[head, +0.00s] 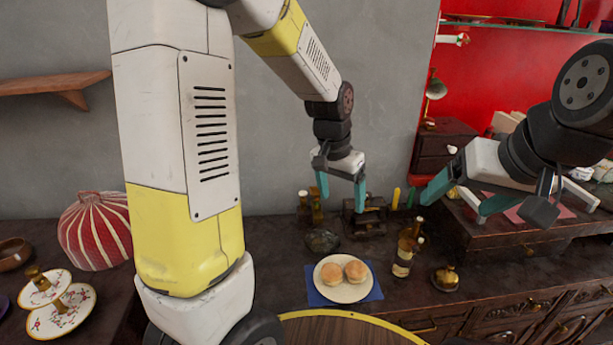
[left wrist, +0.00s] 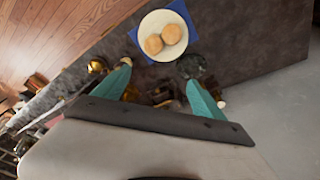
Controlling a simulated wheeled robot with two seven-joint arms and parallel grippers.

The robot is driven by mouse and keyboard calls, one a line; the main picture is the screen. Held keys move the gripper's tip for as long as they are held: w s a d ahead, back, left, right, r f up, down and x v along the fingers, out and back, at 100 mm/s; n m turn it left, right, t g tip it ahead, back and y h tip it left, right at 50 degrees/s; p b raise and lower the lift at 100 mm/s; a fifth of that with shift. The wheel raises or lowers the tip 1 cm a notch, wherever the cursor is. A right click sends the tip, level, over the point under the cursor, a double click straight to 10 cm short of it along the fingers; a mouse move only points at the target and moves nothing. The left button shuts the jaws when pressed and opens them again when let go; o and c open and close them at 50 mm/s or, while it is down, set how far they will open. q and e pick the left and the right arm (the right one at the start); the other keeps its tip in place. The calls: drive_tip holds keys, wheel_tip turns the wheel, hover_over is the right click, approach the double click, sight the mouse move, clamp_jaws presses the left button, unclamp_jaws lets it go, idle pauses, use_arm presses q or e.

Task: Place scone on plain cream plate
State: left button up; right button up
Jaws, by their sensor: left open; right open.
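Two round golden-brown scones, one on the left (head: 332,274) and one on the right (head: 356,271), sit side by side on the plain cream plate (head: 343,295). The plate lies on a blue napkin on the dark counter. In the left wrist view the scones (left wrist: 172,34) and the plate (left wrist: 153,20) show beyond the fingertips. My left gripper (head: 341,192) is open and empty, above and behind the plate. Its teal fingers (left wrist: 165,88) also show in the left wrist view. My right gripper (head: 455,200) is open and empty over the right side of the counter.
Amber bottles (head: 402,260) and a small brass pot (head: 445,279) stand right of the plate. A dark glass dish (head: 322,240) and a small rack (head: 366,218) stand behind it. A tiered floral stand (head: 60,312) and a striped red vase (head: 95,230) are at left.

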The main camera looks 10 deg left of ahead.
use_arm(q)
drive_tip(key=s+a+r+n+t, duration=0.2)
drive_tip(key=s+a+r, duration=0.2)
drive_tip(key=s+r, duration=0.3)
drive_tip(key=s+a+r+n+t, duration=0.2)
drive_tip(key=s+a+r, duration=0.2)
drive_tip(key=s+r, duration=0.3)
drive_tip(key=s, duration=0.2)
drive_tip(key=shift+s+a+n+h, duration=0.25)
drive_tip(key=shift+s+n+h, duration=0.05)
drive_tip(key=shift+s, duration=0.1)
